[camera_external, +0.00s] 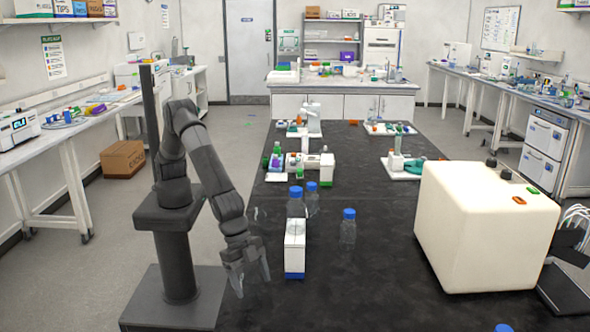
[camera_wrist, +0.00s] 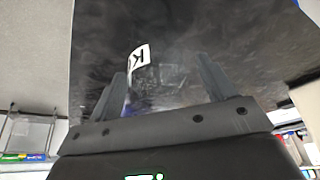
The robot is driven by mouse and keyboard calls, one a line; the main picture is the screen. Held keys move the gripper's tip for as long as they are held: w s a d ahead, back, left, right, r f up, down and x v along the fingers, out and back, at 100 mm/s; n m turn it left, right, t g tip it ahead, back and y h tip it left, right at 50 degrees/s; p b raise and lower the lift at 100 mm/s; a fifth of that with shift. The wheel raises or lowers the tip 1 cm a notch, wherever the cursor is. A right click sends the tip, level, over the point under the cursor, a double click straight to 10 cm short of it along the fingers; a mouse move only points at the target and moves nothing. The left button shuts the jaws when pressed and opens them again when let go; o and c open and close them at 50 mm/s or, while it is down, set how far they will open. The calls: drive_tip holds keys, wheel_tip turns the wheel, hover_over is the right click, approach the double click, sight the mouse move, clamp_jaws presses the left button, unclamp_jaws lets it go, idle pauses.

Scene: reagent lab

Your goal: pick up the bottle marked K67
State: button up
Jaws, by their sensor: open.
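In the wrist view a white label (camera_wrist: 139,59) with a black "K" shows just beyond my fingers; the rest of its marking is cut off or hidden. It seems to be on a clear, faint bottle, whose outline is hard to make out. My gripper (camera_wrist: 163,78) is open, with its two fingers apart and nothing clearly held. In the external view my gripper (camera_external: 250,280) points down by the left edge of the black table, left of the white box. I cannot read K67 on any bottle in the external view.
Blue-capped clear bottles stand behind the white box (camera_external: 294,245), one at left (camera_external: 295,208) and one beside it (camera_external: 312,204). Another blue-capped bottle (camera_external: 348,232) stands to the right. A large cream machine (camera_external: 480,225) fills the table's right side.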

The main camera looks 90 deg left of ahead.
drive_tip(key=c, duration=1.1)
